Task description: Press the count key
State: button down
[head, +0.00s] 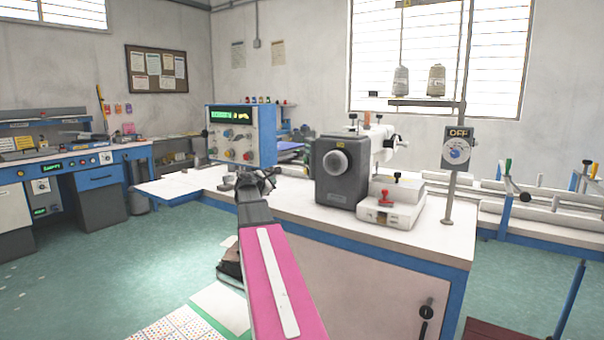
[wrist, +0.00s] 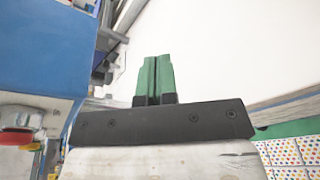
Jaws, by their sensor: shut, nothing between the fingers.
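A blue-framed control box (head: 240,136) with a lit green display (head: 231,114) stands on the white worktable, left of the grey machine head. Its pale face carries several coloured knobs or buttons. The labels are too small to read, so I cannot tell which one is the count key. My gripper (head: 268,176) is in front of the box, low and to its right, at the end of my pink arm. In the wrist view its green fingers (wrist: 153,80) are together with nothing between them. I see no contact with a key.
The grey sewing machine (head: 342,172) and a white unit with a red handle (head: 390,204) stand on the worktable (head: 420,246) right of my gripper. A post with an OFF dial (head: 457,151) rises at the right. Another blue bench (head: 101,178) is at the left.

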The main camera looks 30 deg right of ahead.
aim_at(305, 171)
jog(key=r, duration=0.1)
jog(key=d+r, duration=0.1)
jog(key=r+n, duration=0.1)
jog(key=shift+w+d+h, duration=0.25)
jog(key=shift+h, duration=0.05)
jog(key=shift+d+f, duration=0.1)
jog(key=shift+d, duration=0.05)
jog(key=s+d, duration=0.2)
jog(key=d, duration=0.6)
jog(key=shift+s, duration=0.35)
jog(key=shift+d, duration=0.1)
dwell(1.7)
jog(key=shift+s+d, duration=0.1)
jog(key=shift+d, duration=0.25)
jog(key=shift+s+d, duration=0.15)
jog(key=shift+d, duration=0.35)
dwell(0.8)
dwell(0.3)
jog(key=shift+w+a, duration=0.25)
jog(key=shift+a, duration=0.65)
